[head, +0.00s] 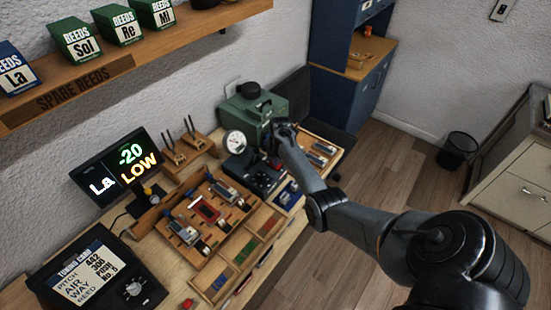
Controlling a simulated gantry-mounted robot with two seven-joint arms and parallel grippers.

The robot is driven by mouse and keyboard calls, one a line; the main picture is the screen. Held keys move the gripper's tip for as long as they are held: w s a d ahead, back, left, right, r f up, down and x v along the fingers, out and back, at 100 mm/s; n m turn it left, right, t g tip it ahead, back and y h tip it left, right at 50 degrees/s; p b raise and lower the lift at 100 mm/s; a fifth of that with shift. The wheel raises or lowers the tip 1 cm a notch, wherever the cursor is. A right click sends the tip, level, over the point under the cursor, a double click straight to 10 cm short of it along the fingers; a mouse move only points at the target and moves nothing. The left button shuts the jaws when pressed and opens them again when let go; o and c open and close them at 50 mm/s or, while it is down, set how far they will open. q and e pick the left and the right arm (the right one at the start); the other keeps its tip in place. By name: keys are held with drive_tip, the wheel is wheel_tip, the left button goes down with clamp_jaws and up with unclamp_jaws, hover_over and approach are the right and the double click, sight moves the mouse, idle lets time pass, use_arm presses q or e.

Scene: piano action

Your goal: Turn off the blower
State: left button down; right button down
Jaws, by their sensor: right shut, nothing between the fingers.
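The blower looks to be the green box (249,113) with a black round cap on top, at the far end of the workbench against the wall. A round white gauge (235,141) stands at its front left. My right gripper (279,129) is at the blower's right front side, shut with nothing held. I cannot tell whether it touches the blower. The gripper hides part of that side, and I cannot make out a switch. My left gripper is out of view.
A black device (255,176) sits in front of the blower. A wooden tray (206,212) with reed parts lies nearer, beside a display (127,166) reading "La -20 LOW". A tuning card screen (97,275) is at lower left. A shelf (130,62) of reed boxes hangs above.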

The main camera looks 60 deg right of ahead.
sight(279, 167)
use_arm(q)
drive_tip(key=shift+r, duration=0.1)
use_arm(e)
drive_tip(key=shift+r, duration=0.1)
